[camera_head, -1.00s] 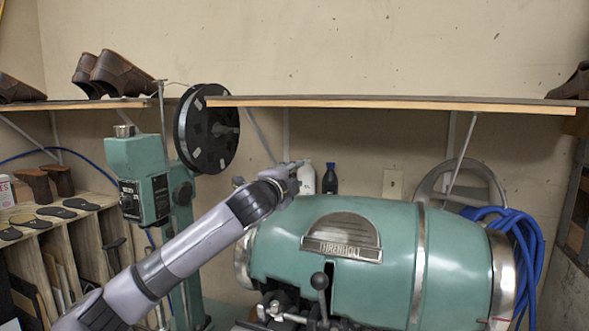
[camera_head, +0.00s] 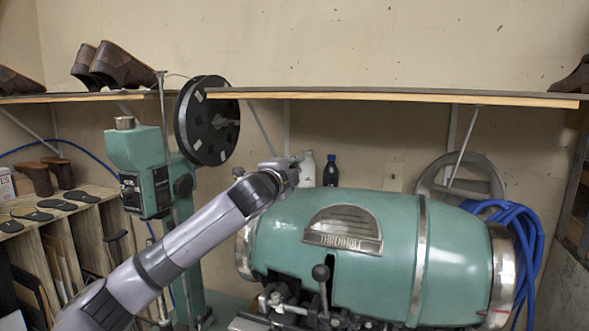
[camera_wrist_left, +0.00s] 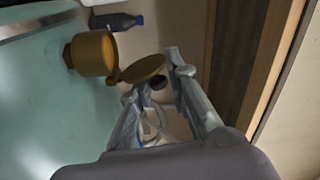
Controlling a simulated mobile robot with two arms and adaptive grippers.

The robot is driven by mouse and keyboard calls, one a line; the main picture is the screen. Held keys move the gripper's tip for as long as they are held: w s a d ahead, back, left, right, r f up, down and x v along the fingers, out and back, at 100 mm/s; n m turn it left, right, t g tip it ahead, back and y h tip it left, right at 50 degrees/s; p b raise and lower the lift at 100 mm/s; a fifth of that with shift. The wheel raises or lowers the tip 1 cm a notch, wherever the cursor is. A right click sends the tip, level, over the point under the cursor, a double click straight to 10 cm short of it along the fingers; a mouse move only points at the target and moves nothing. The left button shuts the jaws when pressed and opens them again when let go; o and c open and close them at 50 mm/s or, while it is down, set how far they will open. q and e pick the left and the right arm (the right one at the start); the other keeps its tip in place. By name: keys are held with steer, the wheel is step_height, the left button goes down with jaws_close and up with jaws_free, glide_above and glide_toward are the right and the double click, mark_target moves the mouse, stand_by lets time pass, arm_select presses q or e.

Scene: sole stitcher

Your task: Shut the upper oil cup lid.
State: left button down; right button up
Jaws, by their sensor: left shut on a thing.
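The upper oil cup (camera_wrist_left: 92,54) is a brass cup on the green machine body, in the left wrist view. Its round brass lid (camera_wrist_left: 143,69) stands open beside the cup, joined at the cup's near edge. My left gripper (camera_wrist_left: 155,80) has a fingertip on either side of the lid and is shut on it. In the head view my left gripper (camera_head: 290,168) is at the far upper left of the green machine (camera_head: 400,240); cup and lid cannot be made out there. My right gripper is not in view.
A wooden shelf (camera_head: 400,96) runs above the machine. A black reel (camera_head: 207,121) and a green post machine (camera_head: 140,165) stand to the left of it. A dark bottle (camera_head: 330,171) and a white bottle (camera_head: 308,170) stand behind my gripper. Blue hose (camera_head: 515,230) hangs at the right.

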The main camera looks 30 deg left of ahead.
arm_select(q)
steer(key=shift+w+d+f, duration=0.1)
steer(key=shift+d+f, duration=0.1)
steer(key=shift+f, duration=0.4)
steer(key=n, duration=0.2)
steer(key=a+n+b, duration=0.1)
steer(key=n, duration=0.1)
steer(key=n+b, duration=0.1)
steer(key=shift+s+a+n, duration=0.2)
steer(key=shift+a+n, duration=0.15)
steer(key=shift+n, duration=0.05)
steer(key=n, duration=0.1)
steer(key=a+n+b, duration=0.1)
steer(key=n, duration=0.3)
steer(key=shift+s+a+b, duration=0.2)
steer(key=shift+s+b, duration=0.05)
steer(key=shift+b, duration=0.15)
steer(key=shift+a+n+b, duration=0.2)
steer(key=shift+n+b, duration=0.05)
steer(key=shift+n, duration=0.75)
steer(key=shift+a+n+b, duration=0.2)
steer(key=shift+n+b, duration=0.05)
steer(key=shift+n, duration=0.75)
